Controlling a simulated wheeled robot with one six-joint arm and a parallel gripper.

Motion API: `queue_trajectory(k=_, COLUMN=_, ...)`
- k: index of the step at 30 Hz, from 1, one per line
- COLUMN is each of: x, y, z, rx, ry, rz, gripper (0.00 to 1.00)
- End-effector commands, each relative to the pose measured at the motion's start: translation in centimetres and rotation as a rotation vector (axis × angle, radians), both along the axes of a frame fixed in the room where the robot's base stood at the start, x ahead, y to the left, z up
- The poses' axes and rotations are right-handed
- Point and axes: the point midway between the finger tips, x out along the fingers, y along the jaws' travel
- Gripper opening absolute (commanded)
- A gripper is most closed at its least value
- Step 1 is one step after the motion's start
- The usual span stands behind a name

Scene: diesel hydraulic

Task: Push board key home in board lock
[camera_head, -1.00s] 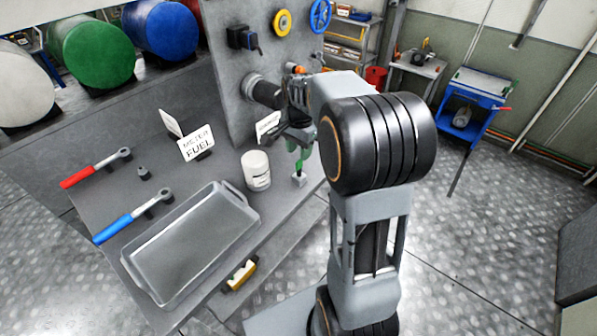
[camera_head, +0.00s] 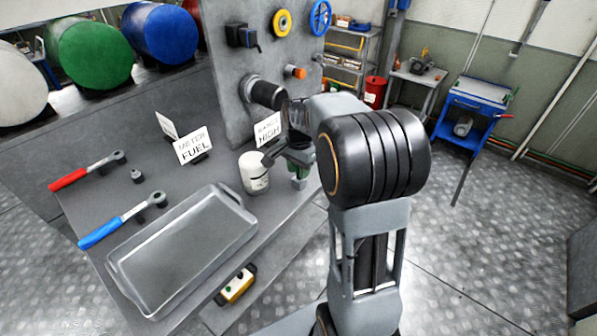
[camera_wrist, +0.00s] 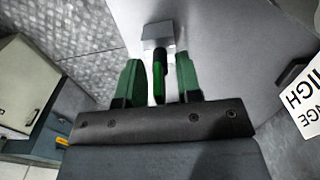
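A slim green and black upright piece (camera_wrist: 158,76), probably the board key, stands at a small light grey block (camera_wrist: 158,36) on the bench. The block also shows in the head view (camera_head: 298,183). My gripper (camera_wrist: 158,70) is open, with its green fingers on either side of the piece and a visible gap on each side. In the head view my gripper (camera_head: 297,168) is low over the bench's right edge and hides most of the piece. The board lock cannot be identified for sure; an orange knob (camera_head: 295,72) and other fittings sit on the upright grey panel (camera_head: 230,100).
A white can (camera_head: 253,172) stands just left of my gripper. A label card (camera_head: 267,130) stands behind it. A grey tray (camera_head: 180,250), a red-handled ratchet (camera_head: 85,173) and a blue-handled one (camera_head: 115,225) lie on the left of the bench.

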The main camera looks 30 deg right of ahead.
Motion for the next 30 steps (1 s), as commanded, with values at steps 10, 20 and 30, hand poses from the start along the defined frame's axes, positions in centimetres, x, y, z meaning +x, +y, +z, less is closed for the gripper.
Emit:
queue_trajectory(k=10, x=0.0, y=0.0, z=0.0, rx=0.000, ry=0.000, rz=0.000, gripper=0.00)
queue_trajectory(k=20, x=0.0, y=0.0, z=0.2, rx=0.000, ry=-0.001, rz=0.000, gripper=0.00)
queue_trajectory(k=30, x=0.0, y=0.0, z=1.2, rx=0.000, ry=-0.001, rz=0.000, gripper=0.00)
